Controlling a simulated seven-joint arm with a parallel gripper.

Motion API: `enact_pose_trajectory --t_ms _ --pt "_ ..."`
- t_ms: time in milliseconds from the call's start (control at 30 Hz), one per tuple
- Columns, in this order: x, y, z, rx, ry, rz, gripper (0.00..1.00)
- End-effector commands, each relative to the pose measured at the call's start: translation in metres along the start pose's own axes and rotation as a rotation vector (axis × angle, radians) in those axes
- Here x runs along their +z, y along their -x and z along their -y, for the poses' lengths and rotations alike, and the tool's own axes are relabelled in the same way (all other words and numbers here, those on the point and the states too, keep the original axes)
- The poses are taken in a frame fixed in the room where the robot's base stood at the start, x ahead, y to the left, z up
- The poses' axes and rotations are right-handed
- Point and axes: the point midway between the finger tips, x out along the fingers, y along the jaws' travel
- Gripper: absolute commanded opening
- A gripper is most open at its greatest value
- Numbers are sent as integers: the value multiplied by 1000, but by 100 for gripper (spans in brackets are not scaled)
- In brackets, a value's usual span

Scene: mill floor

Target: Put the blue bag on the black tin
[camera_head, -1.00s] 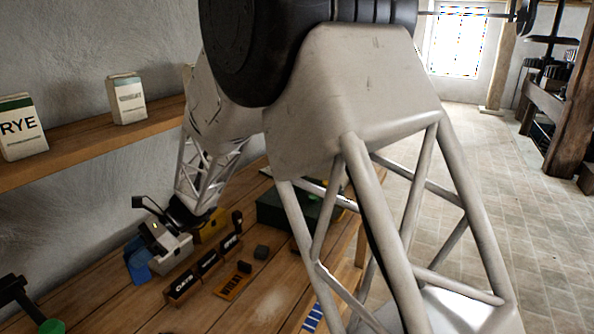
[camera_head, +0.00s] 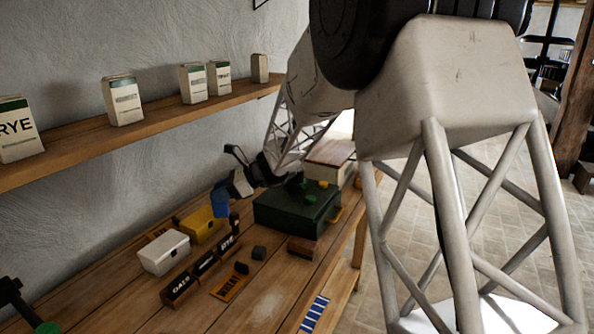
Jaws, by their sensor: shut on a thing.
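The blue bag (camera_head: 220,200) hangs from my gripper (camera_head: 232,185), which is shut on it. It is in the air above the bench, close to the right end of the yellow tin (camera_head: 200,225). A white tin (camera_head: 164,253) stands to the left of the yellow one. A small dark upright shape (camera_head: 234,219) stands behind the RYE label, just right of the bag. It may be the black tin, but I cannot tell for sure. The fingertips are small and partly hidden by the bag.
Label blocks, OATS (camera_head: 180,288) and RYE (camera_head: 229,243) among them, stand in front of the tins. A dark green box (camera_head: 296,215) is to the right. A shelf (camera_head: 130,130) holds several packets.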

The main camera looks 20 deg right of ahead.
Motion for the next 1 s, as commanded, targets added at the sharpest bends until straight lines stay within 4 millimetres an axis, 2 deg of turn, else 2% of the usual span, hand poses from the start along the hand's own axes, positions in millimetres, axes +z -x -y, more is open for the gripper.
enact_pose_trajectory --t_ms 33,300,700,900,1000 --pt "-2 15 8 -31 -12 0 0" --pt "-16 86 44 -186 -84 3 0" --pt "-36 198 83 -412 -190 17 0" --pt "-46 241 93 -496 -231 24 0" --pt "-48 254 96 -522 -243 27 0"
